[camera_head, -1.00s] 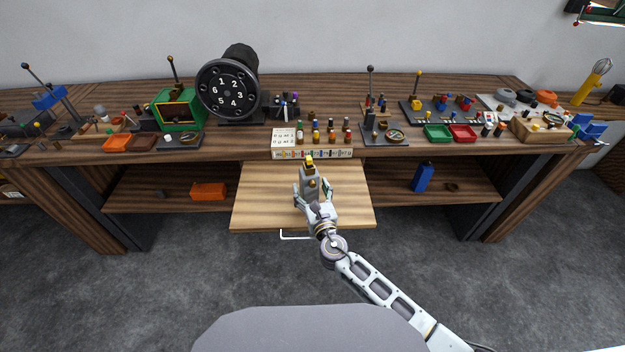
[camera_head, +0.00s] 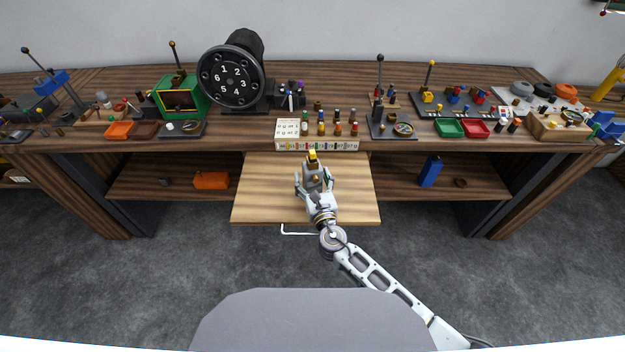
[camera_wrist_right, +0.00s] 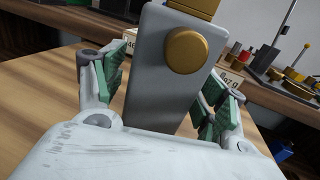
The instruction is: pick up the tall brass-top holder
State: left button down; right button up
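The tall holder is a grey block with a brass-yellow top and a round brass knob on its front. In the head view the holder (camera_head: 313,168) is upright above the pale wooden board, near its back edge. It fills the middle of the right wrist view (camera_wrist_right: 165,75), its top cut off. My right gripper (camera_head: 313,181) is around the holder, one finger on each side. In the right wrist view, the green finger pads of this gripper (camera_wrist_right: 163,95) show their inner faces, with a small gap at the left. Contact at the right is unclear. My left gripper is not in view.
The pale board (camera_head: 260,195) juts out from the wooden bench below a white rack (camera_head: 317,146) of small coloured pieces. The benchtop behind is crowded. A blue block (camera_head: 430,171) and an orange box (camera_head: 211,180) sit on the lower shelf.

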aim_at(313, 159)
jog(key=c, duration=1.3)
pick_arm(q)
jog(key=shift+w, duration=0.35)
pick_arm(e)
jog(key=shift+r, duration=0.1)
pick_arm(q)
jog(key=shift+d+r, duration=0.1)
pick_arm(e)
jog(key=shift+r, duration=0.1)
